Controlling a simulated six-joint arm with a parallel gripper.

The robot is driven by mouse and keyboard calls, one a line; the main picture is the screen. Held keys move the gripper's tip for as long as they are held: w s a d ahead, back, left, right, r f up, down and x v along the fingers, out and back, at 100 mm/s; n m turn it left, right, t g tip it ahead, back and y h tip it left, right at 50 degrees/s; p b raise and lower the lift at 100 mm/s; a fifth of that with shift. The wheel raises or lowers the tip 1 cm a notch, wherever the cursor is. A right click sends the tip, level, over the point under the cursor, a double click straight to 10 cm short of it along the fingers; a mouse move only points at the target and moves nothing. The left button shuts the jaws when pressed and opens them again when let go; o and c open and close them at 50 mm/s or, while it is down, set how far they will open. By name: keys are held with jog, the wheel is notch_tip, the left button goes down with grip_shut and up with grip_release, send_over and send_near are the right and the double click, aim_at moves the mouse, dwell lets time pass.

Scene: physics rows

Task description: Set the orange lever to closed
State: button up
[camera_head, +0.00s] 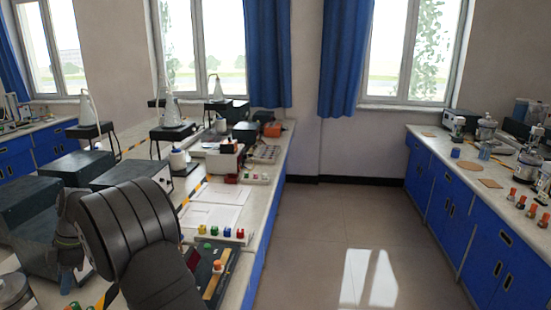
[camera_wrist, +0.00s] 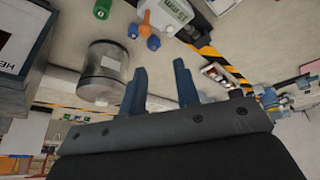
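My gripper (camera_wrist: 160,66) shows in the wrist view with its two dark blue fingers apart and nothing between them. Beyond the fingertips, at the top, a small orange part (camera_wrist: 147,27) stands among blue knobs (camera_wrist: 153,43). It looks like the orange lever, but its setting is too small to tell. The fingers are apart from it. In the head view my dark arm fills the lower left, and I cannot make out the fingertips. An orange piece (camera_head: 217,265) shows on a dark panel beside the arm there; I cannot tell whether it is the same thing.
In the wrist view a metal cylinder (camera_wrist: 103,75) stands left of the fingers. A white meter (camera_wrist: 172,14) is beside the orange part, and a green block (camera_wrist: 103,8) is at the top. Dark boxes (camera_head: 80,165) crowd the left bench in the head view. The floor aisle is clear.

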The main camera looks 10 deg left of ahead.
grip_shut()
jog(key=w+a+f+m+t+y, duration=0.2)
jog(key=w+f+t+y, duration=0.25)
jog(key=f+t, duration=0.3)
jog(key=s+d+f+n+y, duration=0.1)
jog(key=s+d+y, duration=0.35)
jog(key=s, duration=0.25)
jog(key=s+d+f+n+y, duration=0.1)
jog(key=s+d+n+y, duration=0.15)
jog(key=s+y, duration=0.3)
jog(key=shift+m+h, duration=0.35)
jog(key=shift+m, duration=0.1)
jog(key=x, duration=0.9)
jog(key=shift+s+a+r, duration=0.1)
jog(key=shift+s+a, duration=0.15)
jog(key=shift+a, duration=0.2)
jog(key=shift+w+d+f, duration=0.3)
jog(key=shift+w+d, duration=0.5)
jog(key=shift+w, duration=0.25)
jog(key=shift+w+d+f, duration=0.2)
jog(key=shift+w+d, duration=0.2)
jog(key=shift+w, duration=0.15)
